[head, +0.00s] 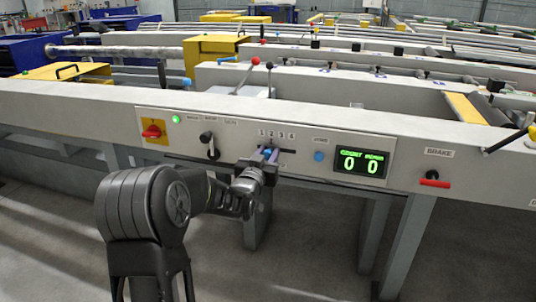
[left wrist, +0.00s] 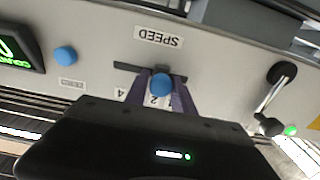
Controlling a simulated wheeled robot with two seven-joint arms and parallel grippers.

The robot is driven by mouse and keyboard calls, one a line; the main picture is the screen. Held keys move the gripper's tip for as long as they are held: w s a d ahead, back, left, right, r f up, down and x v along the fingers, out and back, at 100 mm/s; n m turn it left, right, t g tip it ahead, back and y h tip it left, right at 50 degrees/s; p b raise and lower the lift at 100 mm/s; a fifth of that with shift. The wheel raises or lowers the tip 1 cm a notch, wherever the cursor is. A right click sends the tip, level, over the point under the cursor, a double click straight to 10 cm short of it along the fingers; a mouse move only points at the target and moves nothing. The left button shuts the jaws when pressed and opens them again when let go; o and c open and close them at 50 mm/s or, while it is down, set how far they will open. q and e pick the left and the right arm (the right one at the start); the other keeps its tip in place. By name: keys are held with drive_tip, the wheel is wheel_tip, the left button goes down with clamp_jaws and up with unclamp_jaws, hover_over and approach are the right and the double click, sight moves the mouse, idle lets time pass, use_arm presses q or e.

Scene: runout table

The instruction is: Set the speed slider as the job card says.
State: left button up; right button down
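The speed slider's round blue knob (left wrist: 161,84) sits in a dark slot (left wrist: 125,67) under the SPEED label (left wrist: 158,37) in the left wrist view, where the panel appears upside down. My left gripper (left wrist: 161,80) has one finger on each side of the knob, close against it. The knob stands near the 2 mark; its exact setting is hard to read. The job card is not seen. My right gripper is not seen.
The panel also carries a red switch (head: 152,131), a black-knobbed lever (head: 208,142), a blue button (head: 319,156) and a green display (head: 361,162) reading 0 0. A red brake handle (head: 434,180) is at the right. Open floor lies in front.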

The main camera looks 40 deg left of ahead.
use_arm(q)
clamp_jaws()
idle(1.0)
